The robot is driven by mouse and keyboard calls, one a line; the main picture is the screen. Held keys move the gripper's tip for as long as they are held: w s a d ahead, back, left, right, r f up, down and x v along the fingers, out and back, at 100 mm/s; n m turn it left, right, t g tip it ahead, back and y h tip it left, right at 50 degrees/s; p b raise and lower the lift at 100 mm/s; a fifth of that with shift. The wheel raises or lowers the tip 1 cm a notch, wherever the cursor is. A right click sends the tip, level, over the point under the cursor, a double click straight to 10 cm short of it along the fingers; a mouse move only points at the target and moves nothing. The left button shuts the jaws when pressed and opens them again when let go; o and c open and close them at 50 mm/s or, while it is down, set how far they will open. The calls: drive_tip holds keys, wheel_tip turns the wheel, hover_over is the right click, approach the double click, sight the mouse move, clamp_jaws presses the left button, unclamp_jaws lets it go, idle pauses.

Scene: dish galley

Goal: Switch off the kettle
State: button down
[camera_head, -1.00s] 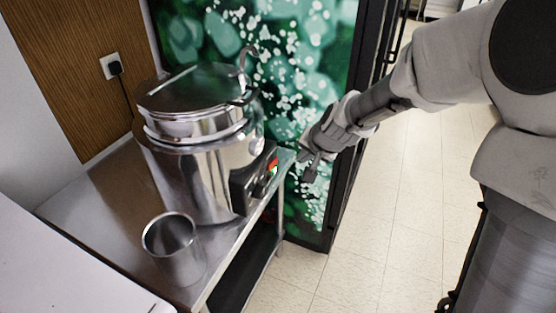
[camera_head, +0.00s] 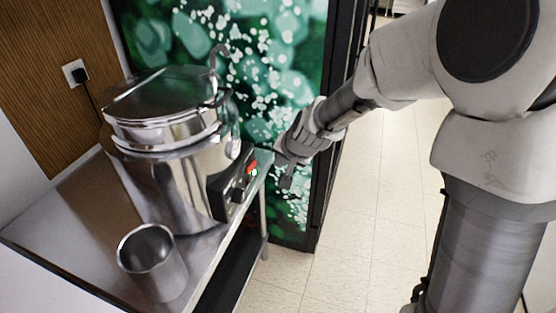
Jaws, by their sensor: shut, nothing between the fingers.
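The kettle (camera_head: 165,165) is a large shiny metal urn with a lid and a hooked handle, standing upright on a steel table (camera_head: 62,215). A dark control panel (camera_head: 222,194) is on its right side, with a red light (camera_head: 252,167) and a small green spot near its upper end. The switch details are too small to make out. My gripper (camera_head: 287,180) is shut and empty, pointing down just to the right of the panel. It looks apart from the kettle, though the depth gap is hard to judge.
A metal cup (camera_head: 152,264) stands on the table in front of the kettle. A plug and socket (camera_head: 76,73) are on the wood wall. A green patterned panel (camera_head: 285,60) with a black frame stands behind my gripper. Tiled floor (camera_head: 370,220) is free to the right.

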sight(251, 166)
drive_tip(key=w+a+f, duration=0.5)
drive_tip(key=w, duration=0.1)
drive_tip(key=shift+a+f, duration=0.15)
drive_tip(key=shift+f, duration=0.2)
drive_tip(key=shift+f+b, duration=0.15)
drive_tip(key=shift+b, duration=0.2)
drive_tip(key=shift+w+a+n+y+b, duration=0.1)
drive_tip(key=shift+a+n+y+b, duration=0.2)
drive_tip(key=shift+n+b, duration=0.15)
